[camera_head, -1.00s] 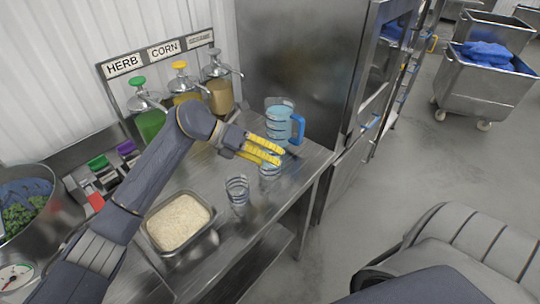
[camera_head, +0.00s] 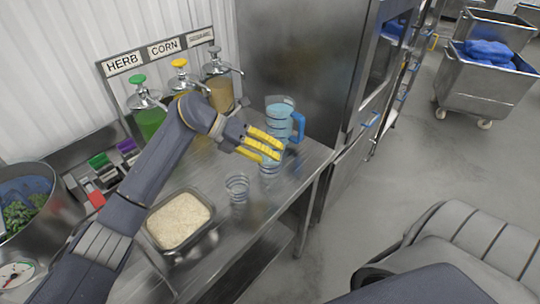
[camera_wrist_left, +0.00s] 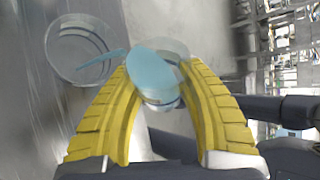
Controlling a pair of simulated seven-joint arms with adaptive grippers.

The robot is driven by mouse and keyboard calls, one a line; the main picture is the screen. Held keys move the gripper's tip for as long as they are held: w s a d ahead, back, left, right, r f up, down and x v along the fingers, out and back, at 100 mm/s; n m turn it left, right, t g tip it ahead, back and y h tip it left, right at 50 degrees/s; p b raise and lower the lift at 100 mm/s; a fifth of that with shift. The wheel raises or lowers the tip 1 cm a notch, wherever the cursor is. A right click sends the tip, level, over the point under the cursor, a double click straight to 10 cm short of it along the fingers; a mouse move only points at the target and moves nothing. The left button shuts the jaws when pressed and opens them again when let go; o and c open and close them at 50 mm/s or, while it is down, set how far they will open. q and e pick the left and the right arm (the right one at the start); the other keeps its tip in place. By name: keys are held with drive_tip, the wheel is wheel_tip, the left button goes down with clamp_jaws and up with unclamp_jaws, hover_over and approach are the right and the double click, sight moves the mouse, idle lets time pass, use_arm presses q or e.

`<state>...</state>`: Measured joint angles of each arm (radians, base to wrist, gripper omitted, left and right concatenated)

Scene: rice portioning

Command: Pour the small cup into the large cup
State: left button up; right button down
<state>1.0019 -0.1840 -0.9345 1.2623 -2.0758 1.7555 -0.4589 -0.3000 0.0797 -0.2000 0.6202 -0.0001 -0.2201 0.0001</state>
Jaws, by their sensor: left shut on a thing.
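My left gripper (camera_head: 268,147), with yellow fingers, is shut on a small clear cup (camera_wrist_left: 165,98) holding pale blue liquid; in the wrist view it sits between the fingertips. In the head view the clear cup (camera_head: 270,172) shows just below the fingers, partly covered by them. A pale blue strip reaches from the held cup towards a wider round clear cup (camera_wrist_left: 62,62) at left in the wrist view. Another clear cup (camera_head: 237,190) stands on the steel table left of the gripper. My right gripper is not in view.
A blue-handled jug (camera_head: 280,112) stands behind the gripper. A steel tray of rice (camera_head: 207,232) is at the front. Pump bottles, such as the green one (camera_head: 149,122), line the back. The steel table (camera_head: 252,222) is bare near its right edge.

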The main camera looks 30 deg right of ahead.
use_arm(q)
drive_tip(key=shift+r+n+g+y+p, duration=0.35)
drive_tip(key=shift+n+g+p, duration=0.15)
drive_tip(key=shift+p, duration=0.1)
idle(0.7)
drive_tip(key=shift+w+f+n+g+p, duration=0.1)
drive_tip(key=shift+f+n+g+p, duration=0.35)
drive_tip(key=shift+p, duration=0.2)
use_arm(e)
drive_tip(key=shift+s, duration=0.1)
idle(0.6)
